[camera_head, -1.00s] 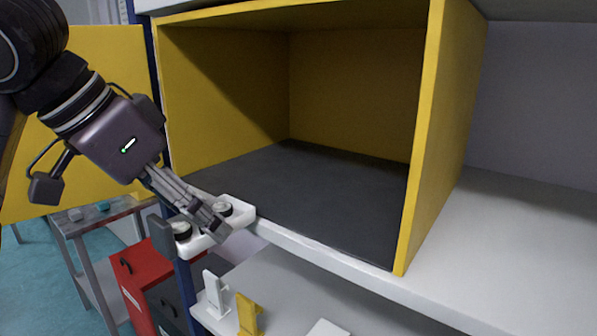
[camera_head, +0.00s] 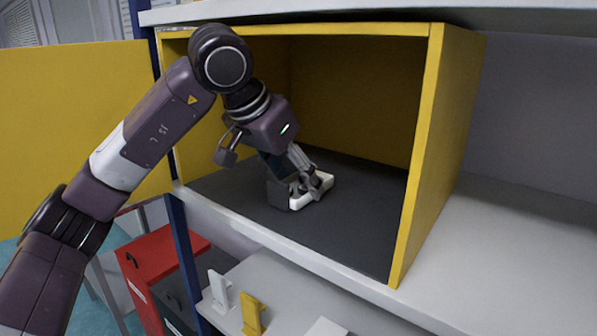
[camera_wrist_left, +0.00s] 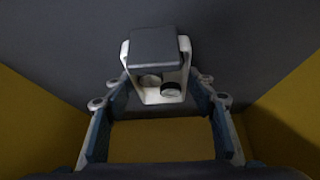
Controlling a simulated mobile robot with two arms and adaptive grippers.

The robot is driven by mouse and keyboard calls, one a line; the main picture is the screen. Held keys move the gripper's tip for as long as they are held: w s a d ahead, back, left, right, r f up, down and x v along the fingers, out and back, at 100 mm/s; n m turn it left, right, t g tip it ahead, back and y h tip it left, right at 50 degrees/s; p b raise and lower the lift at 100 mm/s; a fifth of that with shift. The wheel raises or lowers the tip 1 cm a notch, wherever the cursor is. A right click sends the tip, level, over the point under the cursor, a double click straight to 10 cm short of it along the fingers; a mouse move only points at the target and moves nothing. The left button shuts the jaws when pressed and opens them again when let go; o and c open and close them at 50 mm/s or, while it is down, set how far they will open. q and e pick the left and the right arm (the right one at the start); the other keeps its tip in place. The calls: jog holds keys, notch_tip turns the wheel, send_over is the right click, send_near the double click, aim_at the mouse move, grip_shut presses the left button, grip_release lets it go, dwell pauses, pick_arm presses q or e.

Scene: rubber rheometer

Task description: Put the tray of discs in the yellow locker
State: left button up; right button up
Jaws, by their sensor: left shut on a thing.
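The yellow locker (camera_head: 440,150) stands open on a shelf, its dark floor (camera_head: 350,225) showing. My left gripper (camera_head: 311,187) reaches inside it, pointing down, shut on the white tray of discs (camera_head: 325,183). A grey block (camera_head: 277,195) is at the tray's left end. The tray is at or just above the locker floor; I cannot tell if it touches. In the left wrist view the white tray (camera_wrist_left: 147,97) lies between the fingers, with dark round discs (camera_wrist_left: 171,90) beside the grey block (camera_wrist_left: 153,46). My right gripper is not in view.
The yellow door (camera_head: 75,110) is swung open at the left. The locker floor right of the tray is clear, and so is the grey shelf (camera_head: 510,240) outside. Below are a white stand (camera_head: 219,290), a yellow stand (camera_head: 251,313) and a red cabinet (camera_head: 165,258).

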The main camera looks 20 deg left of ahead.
pick_arm(q)
jog(key=shift+w+d+f+b, duration=0.25)
jog(key=shift+w+b, duration=0.1)
jog(key=shift+w, duration=0.15)
jog(key=shift+r, duration=0.1)
jog(key=shift+s+a, duration=0.1)
jog(key=shift+s, duration=0.05)
jog(key=o, duration=1.2)
jog(key=shift+f, duration=0.2)
jog(key=shift+o, duration=0.2)
jog(key=shift+r, duration=0.1)
